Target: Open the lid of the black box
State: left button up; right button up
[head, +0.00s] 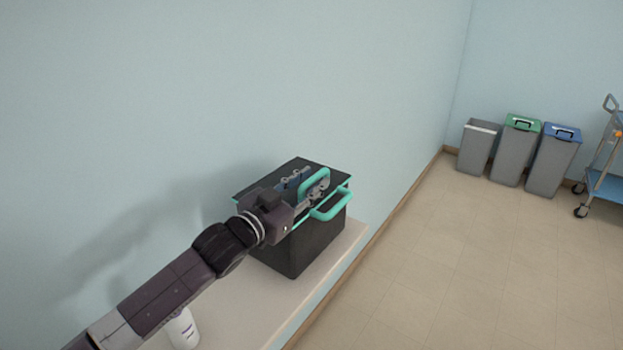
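The black box (303,246) with teal trim stands on a pale ledge against the wall. Its black lid (303,165) lies flat on top and looks closed. A teal handle (316,179) stands up from the lid, and another teal handle (333,206) sticks out from the box's right side. My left gripper (307,182) is over the lid, its fingers spread apart beside the upright handle. Whether a finger touches the handle I cannot tell. My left wrist hides the near left part of the lid. My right gripper is not in view.
The pale ledge (300,293) runs along the wall. A white container (183,330) stands on it under my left arm. Several grey bins (514,152) and a blue cart (607,185) stand far right. The floor between is clear.

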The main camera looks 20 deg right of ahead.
pick_arm(q)
jog(key=shift+w+d, duration=0.1)
jog(key=shift+d, duration=0.1)
grip_shut()
dwell(0.4)
